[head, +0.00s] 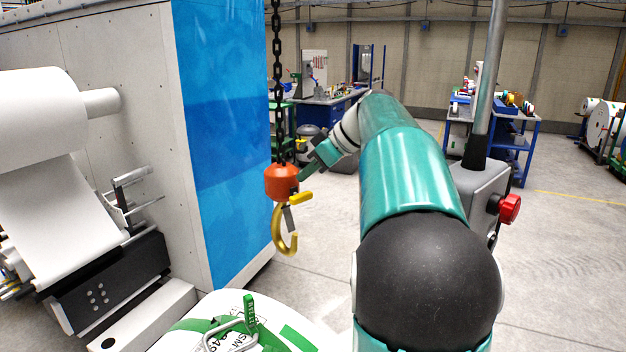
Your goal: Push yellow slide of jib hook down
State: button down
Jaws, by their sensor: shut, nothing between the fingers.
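The jib hook (286,233) is yellow and hangs below an orange-red block (281,182) on a dark chain (277,80). A yellow slide (301,198) sticks out to the right at the top of the hook, just under the block. A grey latch piece lies below it across the hook's opening. My gripper (303,177) is at the right side of the block, a little above the yellow slide. It looks shut and empty. I cannot tell whether its tip touches the block. My teal arm reaches in from the lower right.
A blue-panelled machine (222,140) stands close on the left. A grey post with a red button (509,208) stands right of my arm. Workbenches are far behind.

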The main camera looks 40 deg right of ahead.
jog(key=v, duration=1)
jog(key=shift+r, duration=0.35)
jog(key=shift+s+a, duration=0.1)
jog(key=shift+a, duration=0.05)
jog(key=s+a+f+m+g+h, duration=0.1)
jog(key=s+a+f+m, duration=0.1)
jog(key=s+a+f, duration=0.35)
jog(key=s+a+f+m+g+h, duration=0.1)
jog(key=s+a+f+m, duration=0.15)
jog(key=a+f, duration=0.55)
jog(key=s+a+f+m+h, duration=0.1)
jog(key=s+a+f, duration=0.25)
jog(key=a, duration=0.65)
jog(key=s+a+f+h, duration=0.1)
jog(key=s+a+f, duration=0.2)
jog(key=s+f, duration=0.4)
jog(key=shift+a+f+m, duration=0.35)
jog(key=shift+a+f, duration=0.05)
jog(key=shift+f, duration=0.5)
